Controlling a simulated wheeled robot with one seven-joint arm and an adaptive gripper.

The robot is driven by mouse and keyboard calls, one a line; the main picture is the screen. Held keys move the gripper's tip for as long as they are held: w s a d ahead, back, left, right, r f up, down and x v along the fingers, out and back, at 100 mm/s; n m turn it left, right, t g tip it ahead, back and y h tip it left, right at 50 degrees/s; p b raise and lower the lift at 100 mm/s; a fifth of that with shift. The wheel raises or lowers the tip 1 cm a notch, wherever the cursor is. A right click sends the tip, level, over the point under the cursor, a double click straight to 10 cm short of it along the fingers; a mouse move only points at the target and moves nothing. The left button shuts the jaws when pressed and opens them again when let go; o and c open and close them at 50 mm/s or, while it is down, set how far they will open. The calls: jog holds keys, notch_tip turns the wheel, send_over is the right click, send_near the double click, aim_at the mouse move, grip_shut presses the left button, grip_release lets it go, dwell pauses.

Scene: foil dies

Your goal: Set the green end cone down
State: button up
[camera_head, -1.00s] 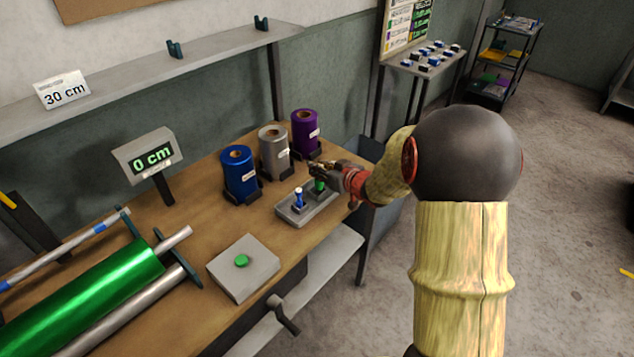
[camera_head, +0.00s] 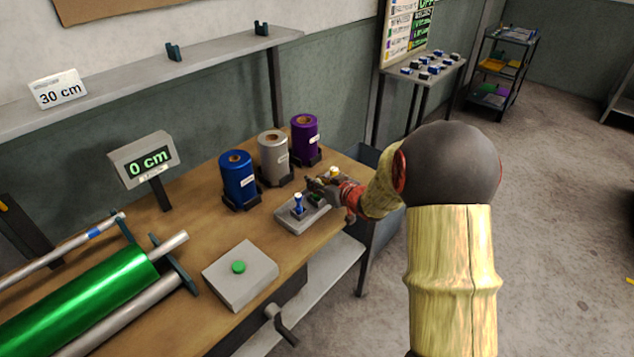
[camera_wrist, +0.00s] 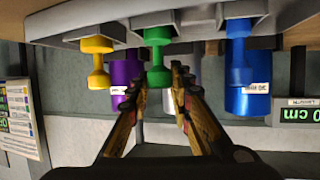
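The green end cone (camera_wrist: 158,60) stands upright on the grey holder (camera_wrist: 195,20), as the upside-down wrist view shows. It is in line with the yellow cone (camera_wrist: 97,60) and the blue cone (camera_wrist: 238,55). My gripper (camera_wrist: 160,75) has one finger on each side of the green cone's narrow upper end. The fingertips are very close to it; whether they press on it is not clear. In the head view, my gripper (camera_head: 315,189) is over the holder (camera_head: 292,221), and the green cone is mostly hidden. The blue cone (camera_head: 298,204) stands to the left.
Blue (camera_head: 239,181), silver (camera_head: 274,158) and purple (camera_head: 305,138) foil rolls stand just behind the holder. A grey box with a green button (camera_head: 238,267) is at the front left. A display (camera_head: 147,160) reads 0 cm. The bench's right edge is close to my gripper.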

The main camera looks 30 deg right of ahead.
jog(key=o, duration=0.4)
jog(key=shift+s+r, duration=0.1)
jog(key=shift+r, duration=0.15)
jog(key=a+p+v, duration=0.1)
jog(key=p+v, duration=0.3)
jog(key=v, duration=0.8)
jog(key=s+a+r+m+g+h, duration=0.25)
jog(key=s+r+h, duration=0.3)
jog(key=r, duration=0.65)
jog(key=s+a+g+y, duration=0.1)
jog(key=s+a, duration=0.4)
jog(key=s, duration=0.2)
jog(key=s+a+n+g+y, duration=0.1)
jog(key=s+a+g+y, duration=0.1)
jog(key=s+a, duration=0.4)
jog(key=s+a+r+g+y, duration=0.1)
jog(key=s+a+g, duration=0.1)
jog(key=s+a, duration=0.4)
jog(key=shift+s+n+g, duration=0.25)
jog(key=shift+s, duration=0.95)
